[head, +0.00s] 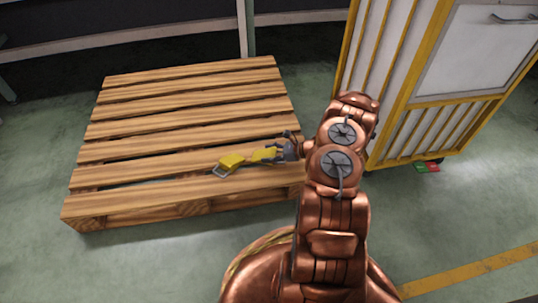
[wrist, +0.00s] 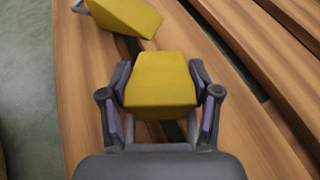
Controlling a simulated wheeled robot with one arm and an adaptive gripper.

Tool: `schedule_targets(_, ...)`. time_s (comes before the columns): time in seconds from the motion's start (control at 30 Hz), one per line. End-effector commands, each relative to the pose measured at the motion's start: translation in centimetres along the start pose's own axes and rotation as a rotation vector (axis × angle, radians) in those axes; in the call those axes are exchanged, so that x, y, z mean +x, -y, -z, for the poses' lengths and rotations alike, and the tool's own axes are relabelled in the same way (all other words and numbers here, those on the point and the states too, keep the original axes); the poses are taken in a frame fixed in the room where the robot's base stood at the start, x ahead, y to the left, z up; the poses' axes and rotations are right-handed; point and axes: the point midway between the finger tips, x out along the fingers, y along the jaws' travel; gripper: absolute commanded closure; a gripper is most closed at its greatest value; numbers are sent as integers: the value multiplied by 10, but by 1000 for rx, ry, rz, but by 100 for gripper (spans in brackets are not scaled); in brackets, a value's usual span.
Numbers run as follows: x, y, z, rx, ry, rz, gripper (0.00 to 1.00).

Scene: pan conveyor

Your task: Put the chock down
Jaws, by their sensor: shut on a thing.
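My gripper (wrist: 160,80) is shut on a yellow chock (wrist: 158,88), with one finger on each side of it. In the head view the held chock (head: 264,154) is low over the near right part of the wooden pallet (head: 180,190). I cannot tell whether it touches the boards. A second yellow chock (head: 231,160) with a grey metal handle lies on the pallet just left of the held one. It also shows at the top of the wrist view (wrist: 128,14), with a small gap between the two. The handle of the held chock is not visible.
A white cabinet with a yellow frame (head: 405,90) stands right of the pallet, close to my arm. Small red and green items (head: 428,166) lie at its foot. The pallet's far and left boards are bare. Dark gaps run between the boards.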

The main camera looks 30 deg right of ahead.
Motion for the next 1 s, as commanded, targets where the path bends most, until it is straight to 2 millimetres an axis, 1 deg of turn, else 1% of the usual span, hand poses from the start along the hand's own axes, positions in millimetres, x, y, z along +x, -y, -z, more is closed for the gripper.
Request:
schedule_targets(0.2,1,0,2,0,0,0,87)
schedule_targets(0.23,1,0,2,-1,0,0,36)
schedule_targets(0.43,1,0,2,-1,0,0,15)
schedule_targets(0.47,1,0,2,-1,0,0,13)
schedule_targets(0.83,-1,0,-1,-1,0,0,13)
schedule_targets(0.87,-2,0,-2,-1,0,0,13)
schedule_targets(1.0,-20,1,-3,-1,-1,3,13)
